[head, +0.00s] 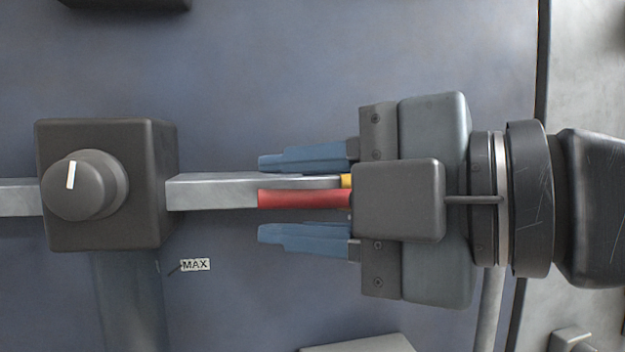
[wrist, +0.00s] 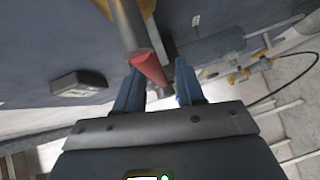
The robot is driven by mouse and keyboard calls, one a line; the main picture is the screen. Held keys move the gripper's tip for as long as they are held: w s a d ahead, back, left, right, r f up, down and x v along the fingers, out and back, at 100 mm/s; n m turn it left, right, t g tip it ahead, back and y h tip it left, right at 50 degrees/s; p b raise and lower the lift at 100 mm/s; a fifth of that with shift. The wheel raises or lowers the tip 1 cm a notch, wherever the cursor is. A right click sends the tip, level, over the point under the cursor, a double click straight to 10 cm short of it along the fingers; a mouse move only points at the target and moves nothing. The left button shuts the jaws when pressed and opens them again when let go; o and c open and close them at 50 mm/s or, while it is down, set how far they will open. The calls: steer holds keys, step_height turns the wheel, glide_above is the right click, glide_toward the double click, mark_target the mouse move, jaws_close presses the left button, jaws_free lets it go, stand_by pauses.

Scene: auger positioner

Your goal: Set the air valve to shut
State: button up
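A red lever (head: 303,198) lies along a grey horizontal pipe (head: 210,190) in the head view. It looks like the air valve's handle, but no label confirms it. A bit of yellow (head: 346,181) shows beside it, mostly hidden behind my gripper. My gripper (head: 265,198) is open, with one blue finger above the pipe and lever and one below. In the wrist view the red lever (wrist: 148,68) shows between the fingertips of my gripper (wrist: 157,74), nearer the left finger. Contact cannot be told there. The valve body is hidden.
A dark box with a round knob (head: 85,186) sits on the pipe at the left, its white mark near upright. A "MAX" label (head: 195,265) is below. The wrist view shows a dark block (wrist: 78,84) at left and yellow fittings (wrist: 240,74) at right.

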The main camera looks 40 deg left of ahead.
steer(key=shift+a, duration=0.35)
steer(key=shift+c, duration=0.4)
jaws_close()
